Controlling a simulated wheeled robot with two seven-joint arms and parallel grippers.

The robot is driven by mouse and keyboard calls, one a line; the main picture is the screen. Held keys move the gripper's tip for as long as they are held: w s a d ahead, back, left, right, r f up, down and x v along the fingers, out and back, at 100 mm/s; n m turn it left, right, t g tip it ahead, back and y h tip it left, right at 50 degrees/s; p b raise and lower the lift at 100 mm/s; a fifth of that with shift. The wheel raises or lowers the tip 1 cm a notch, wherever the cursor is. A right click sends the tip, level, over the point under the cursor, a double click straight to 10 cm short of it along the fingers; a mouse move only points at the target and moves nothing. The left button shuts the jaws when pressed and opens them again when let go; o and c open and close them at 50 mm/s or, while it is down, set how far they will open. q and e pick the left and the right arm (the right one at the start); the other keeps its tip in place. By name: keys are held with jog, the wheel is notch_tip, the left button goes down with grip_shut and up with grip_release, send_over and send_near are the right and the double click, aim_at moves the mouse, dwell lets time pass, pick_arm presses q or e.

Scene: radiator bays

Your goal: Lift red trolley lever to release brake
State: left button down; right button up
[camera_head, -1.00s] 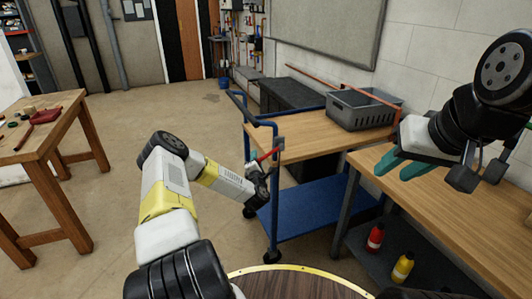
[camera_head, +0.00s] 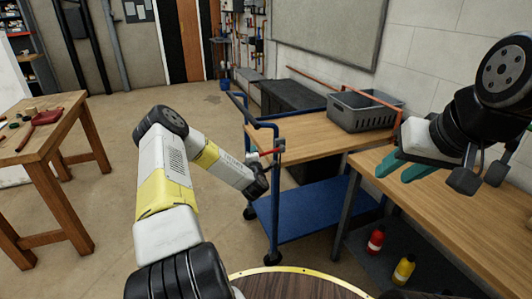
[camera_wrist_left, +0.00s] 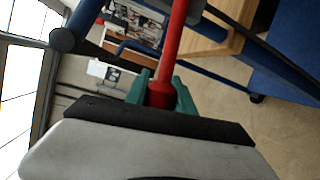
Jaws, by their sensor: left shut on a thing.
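The trolley (camera_head: 318,222) has a blue frame and shelf and a wooden top. Its red lever (camera_head: 267,153) sticks out to the left from a bracket on the near corner post, close to level. My left gripper (camera_head: 252,158) is at the lever's free end, small and partly hidden by my wrist in the head view. In the left wrist view, its teal fingers (camera_wrist_left: 162,92) are shut around the thick end of the red lever (camera_wrist_left: 174,45). My right gripper (camera_head: 393,173) is at the right above the workbench, empty, its teal fingers apart.
A grey crate (camera_head: 364,112) sits on the trolley's top. A wooden workbench (camera_head: 450,205) stands at the right, with a red bottle (camera_head: 376,240) and a yellow bottle (camera_head: 403,269) on its lower shelf. A wooden table (camera_head: 50,137) stands at the left. Floor between is clear.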

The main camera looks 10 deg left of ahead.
pick_arm(q)
notch_tip(320, 180, up, 6)
jog(key=m+g+y, duration=0.1)
jog(key=m+g, duration=0.1)
jog(key=m, duration=0.3)
jog(key=shift+w+d+r, duration=0.2)
jog(key=shift+d, duration=0.15)
jog(key=shift+r, duration=0.1)
jog(key=c, duration=1.1)
grip_release()
jog(key=shift+o, duration=0.2)
